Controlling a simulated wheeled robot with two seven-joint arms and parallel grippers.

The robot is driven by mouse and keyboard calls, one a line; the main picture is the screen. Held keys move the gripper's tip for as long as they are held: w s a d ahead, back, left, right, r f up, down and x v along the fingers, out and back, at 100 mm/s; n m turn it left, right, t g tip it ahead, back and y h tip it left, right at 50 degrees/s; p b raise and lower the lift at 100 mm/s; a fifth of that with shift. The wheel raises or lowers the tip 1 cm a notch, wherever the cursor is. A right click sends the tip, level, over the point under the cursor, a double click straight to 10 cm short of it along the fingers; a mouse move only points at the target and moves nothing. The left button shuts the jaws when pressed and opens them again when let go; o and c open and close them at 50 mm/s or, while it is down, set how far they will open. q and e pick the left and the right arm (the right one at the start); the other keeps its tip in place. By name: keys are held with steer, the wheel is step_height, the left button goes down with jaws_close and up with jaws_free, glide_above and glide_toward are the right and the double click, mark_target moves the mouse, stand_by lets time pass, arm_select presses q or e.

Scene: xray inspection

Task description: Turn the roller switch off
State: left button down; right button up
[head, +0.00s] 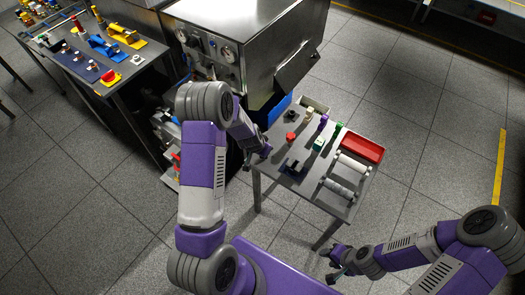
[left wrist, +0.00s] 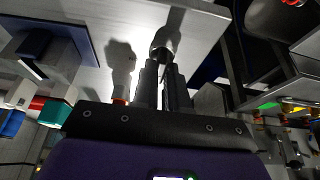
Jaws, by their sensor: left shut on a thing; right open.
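My left gripper (head: 265,151) is at the left edge of the small grey table, in front of the steel machine. In the left wrist view its two dark fingers (left wrist: 164,85) are closed around a small dark rounded knob (left wrist: 162,46) against a light grey surface. The knob may be the roller switch; its markings and its on or off position do not show. In the head view the knob is too small to make out. My right gripper (head: 338,259) is open and empty, low in front of the table.
The table (head: 285,178) carries a red tray (head: 360,148), white rollers (head: 350,163), a green block (head: 318,145) and other small items. The steel machine (head: 245,40) with round gauges stands behind. A dark workbench (head: 75,62) with coloured parts is at upper left. Floor right of the table is clear.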

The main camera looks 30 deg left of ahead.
arm_select(q)
steer(key=c, duration=1.2)
jaws_free()
steer(key=shift+o, duration=0.2)
steer(key=p+v, duration=0.2)
steer(key=v, duration=0.5)
steer(key=shift+r, duration=0.3)
steer(key=shift+s, duration=0.15)
steer(key=s+d+f+n+g+h, duration=0.1)
steer(key=s+d+f+g+h, duration=0.1)
steer(key=s+d+f, duration=0.3)
steer(key=s+d+f+n+g+h, duration=0.2)
steer(key=s+d+f, duration=0.4)
steer(key=s+d, duration=0.8)
steer(key=shift+d+f+n, duration=0.15)
steer(key=shift+d+n, duration=0.15)
steer(key=shift+d, duration=0.15)
